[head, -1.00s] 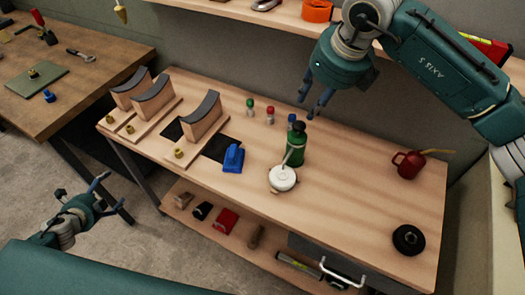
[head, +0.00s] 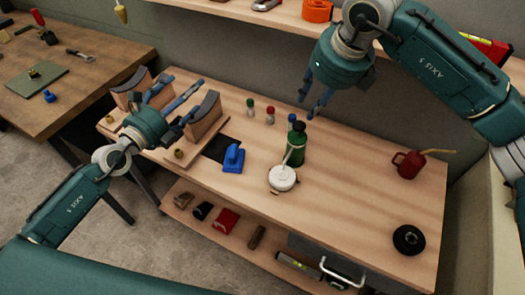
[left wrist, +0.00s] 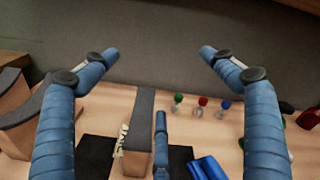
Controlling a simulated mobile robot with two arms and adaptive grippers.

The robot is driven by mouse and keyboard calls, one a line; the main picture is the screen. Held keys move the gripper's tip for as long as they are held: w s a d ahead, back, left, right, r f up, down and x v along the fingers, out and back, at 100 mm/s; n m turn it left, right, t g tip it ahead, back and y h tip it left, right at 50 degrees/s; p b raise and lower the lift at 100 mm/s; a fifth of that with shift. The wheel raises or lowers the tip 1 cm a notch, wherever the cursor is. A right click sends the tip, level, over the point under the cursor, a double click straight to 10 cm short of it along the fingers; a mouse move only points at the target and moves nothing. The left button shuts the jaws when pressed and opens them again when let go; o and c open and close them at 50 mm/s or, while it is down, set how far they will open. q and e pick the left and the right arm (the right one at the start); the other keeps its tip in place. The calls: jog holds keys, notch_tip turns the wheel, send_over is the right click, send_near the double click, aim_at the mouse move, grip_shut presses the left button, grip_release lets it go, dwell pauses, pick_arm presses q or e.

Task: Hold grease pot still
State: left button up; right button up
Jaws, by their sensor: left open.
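The grease pot appears to be the round white pot (head: 282,178) on the middle workbench, with a thin handle leaning up from it. It stands just in front of a dark green bottle (head: 295,145). My left gripper (head: 178,95) is open and empty over the curved-top wooden blocks, well left of the pot. Its spread blue fingers (left wrist: 158,54) frame the wall in the left wrist view, where I cannot see the pot. My right gripper (head: 309,106) hangs above the back of the bench, behind the green bottle, with fingers apart and nothing between them.
Curved wooden blocks (head: 205,116) stand at the bench's left. A blue tool (head: 233,158) sits left of the pot, and small capped bottles (head: 270,115) stand behind. A red oil can (head: 410,164) and black roll (head: 408,239) are at the right. Bench space right of the pot is clear.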

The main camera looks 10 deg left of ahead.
pick_arm(q)
jog(key=s+d+r+m+h, duration=0.2)
jog(key=d+r+m+h, duration=0.15)
jog(key=d, duration=0.75)
jog(key=m+g, duration=0.7)
jog(key=m, duration=0.3)
send_near(293, 144)
notch_tip(293, 144, down, 4)
jog(key=w+a, duration=0.1)
jog(key=w, duration=0.1)
jog(key=shift+h, duration=0.25)
jog(key=x, duration=1.1)
jog(key=shift+w, duration=0.4)
